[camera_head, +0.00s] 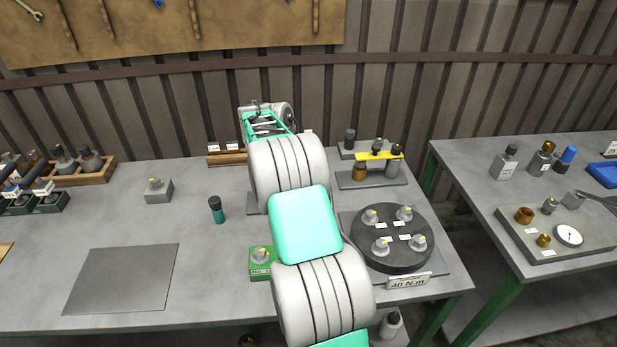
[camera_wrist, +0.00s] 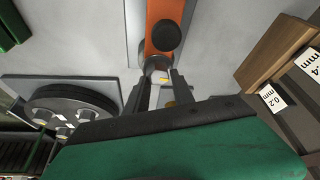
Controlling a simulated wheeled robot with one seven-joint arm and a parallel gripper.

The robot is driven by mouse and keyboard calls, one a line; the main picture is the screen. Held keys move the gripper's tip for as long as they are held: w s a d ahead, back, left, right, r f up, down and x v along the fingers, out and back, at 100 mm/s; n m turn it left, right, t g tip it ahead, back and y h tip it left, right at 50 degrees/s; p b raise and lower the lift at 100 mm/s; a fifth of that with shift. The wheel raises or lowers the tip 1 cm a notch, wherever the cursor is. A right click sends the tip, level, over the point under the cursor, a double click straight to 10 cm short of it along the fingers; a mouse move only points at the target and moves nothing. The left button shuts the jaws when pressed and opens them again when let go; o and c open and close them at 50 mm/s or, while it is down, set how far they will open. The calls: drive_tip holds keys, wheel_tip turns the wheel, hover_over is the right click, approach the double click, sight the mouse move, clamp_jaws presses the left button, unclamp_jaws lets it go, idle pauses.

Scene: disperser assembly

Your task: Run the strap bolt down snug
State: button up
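In the wrist view the two dark fingers of my gripper (camera_wrist: 157,84) stand apart, on either side of a small grey metal part with a yellow mark (camera_wrist: 164,79). It looks like a bolt head; whether the fingers touch it I cannot tell. It sits at the near end of an orange body (camera_wrist: 164,12) with a round black knob (camera_wrist: 167,37). I cannot make out a strap there. In the head view my arm hides the fingers and the bolt; my wrist is at the back of the bench.
A black round plate (camera_head: 392,256) with several yellow-marked bolts stands at right, behind a "40 N m" sign (camera_head: 408,282). A yellow bar (camera_head: 378,156) spans a stand behind it. A wooden rack (camera_wrist: 279,50) with mm labels is close right in the wrist view. The bench's left front holds a flat mat (camera_head: 122,279).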

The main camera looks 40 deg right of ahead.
drive_tip(key=o, duration=0.4)
drive_tip(key=v, duration=0.7)
drive_tip(key=shift+r+p, duration=0.3)
drive_tip(key=shift+r, duration=0.05)
drive_tip(key=shift+a, duration=0.15)
